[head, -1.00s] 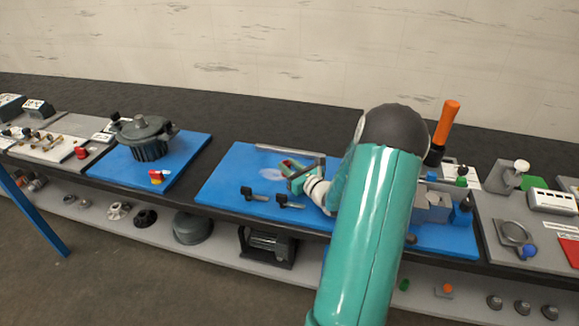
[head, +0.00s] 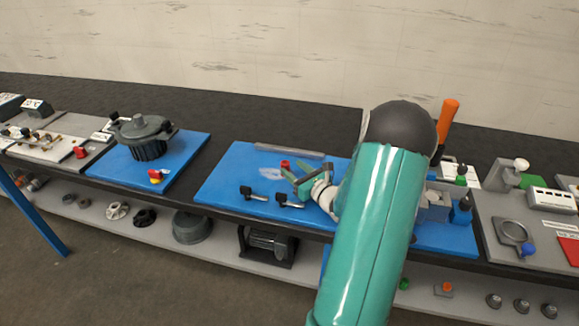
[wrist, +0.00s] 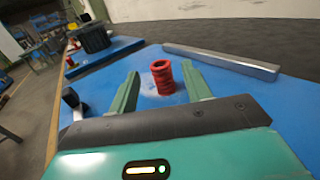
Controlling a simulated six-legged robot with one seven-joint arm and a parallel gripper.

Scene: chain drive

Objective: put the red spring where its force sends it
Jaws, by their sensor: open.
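The red spring (wrist: 163,77) stands upright on the blue mat (wrist: 240,105) in the wrist view, just ahead of and between the fingertips, a little nearer the right finger. It also shows in the head view as a small red shape (head: 285,164) on the middle mat. My gripper (wrist: 160,84) is open and empty, low over the mat, with its fingers on either side of the line to the spring. In the head view my gripper (head: 291,171) is partly hidden by my own arm.
A grey metal bar (head: 290,152) lies along the back of the mat. Two black clamp-like parts (head: 253,193) lie near the front edge. A dark housing (head: 145,137) stands on the left mat. Grey blocks (head: 436,206) and an orange-handled tool (head: 447,125) stand at right.

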